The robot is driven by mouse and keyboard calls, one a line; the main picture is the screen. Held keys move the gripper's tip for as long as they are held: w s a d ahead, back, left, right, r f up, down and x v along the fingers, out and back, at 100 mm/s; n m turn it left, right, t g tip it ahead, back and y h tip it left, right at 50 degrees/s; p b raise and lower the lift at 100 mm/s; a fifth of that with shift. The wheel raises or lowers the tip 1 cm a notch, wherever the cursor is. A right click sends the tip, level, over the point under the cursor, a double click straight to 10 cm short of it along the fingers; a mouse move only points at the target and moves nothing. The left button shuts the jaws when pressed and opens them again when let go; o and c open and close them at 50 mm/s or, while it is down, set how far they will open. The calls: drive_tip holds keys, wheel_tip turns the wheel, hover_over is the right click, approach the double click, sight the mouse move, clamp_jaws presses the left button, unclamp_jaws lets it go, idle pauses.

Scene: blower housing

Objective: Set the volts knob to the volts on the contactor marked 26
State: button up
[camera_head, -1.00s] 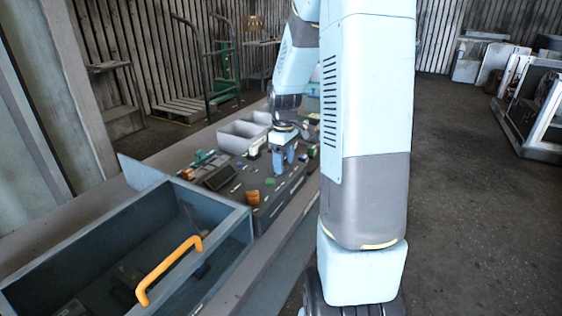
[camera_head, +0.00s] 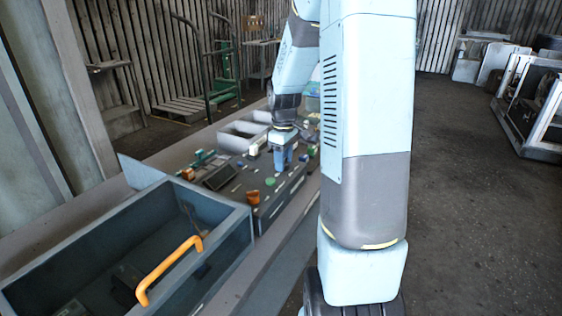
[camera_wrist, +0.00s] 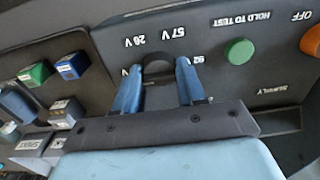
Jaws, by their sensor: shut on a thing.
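My gripper (camera_wrist: 160,88) points down at a dark control panel (camera_wrist: 225,75). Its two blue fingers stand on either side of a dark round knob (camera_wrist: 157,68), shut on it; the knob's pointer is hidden. Upside-down volt labels are printed around the knob, one reading 57 V (camera_wrist: 172,32); others are partly hidden by the fingers. In the head view my gripper (camera_head: 282,160) is low over the panel (camera_head: 268,200) on the bench. I cannot make out a contactor marked 26 in either view.
A green button (camera_wrist: 239,51) marked HOLD TO TEST and an orange knob (camera_wrist: 312,42) marked OFF sit beside the knob. Small green and blue blocks (camera_wrist: 72,66) lie at the left. In the head view are grey bins (camera_head: 238,132) and a blue-grey box with an orange handle (camera_head: 168,270).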

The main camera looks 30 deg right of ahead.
drive_tip(key=shift+s+f+m, duration=0.15)
drive_tip(key=shift+s+m, duration=0.05)
drive_tip(key=shift+m, duration=0.2)
drive_tip(key=m, duration=1)
drive_tip(key=shift+m, duration=0.4)
idle(0.5)
drive_tip(key=o, duration=1.1)
drive_tip(key=shift+c, duration=0.2)
drive_tip(key=shift+w, duration=0.1)
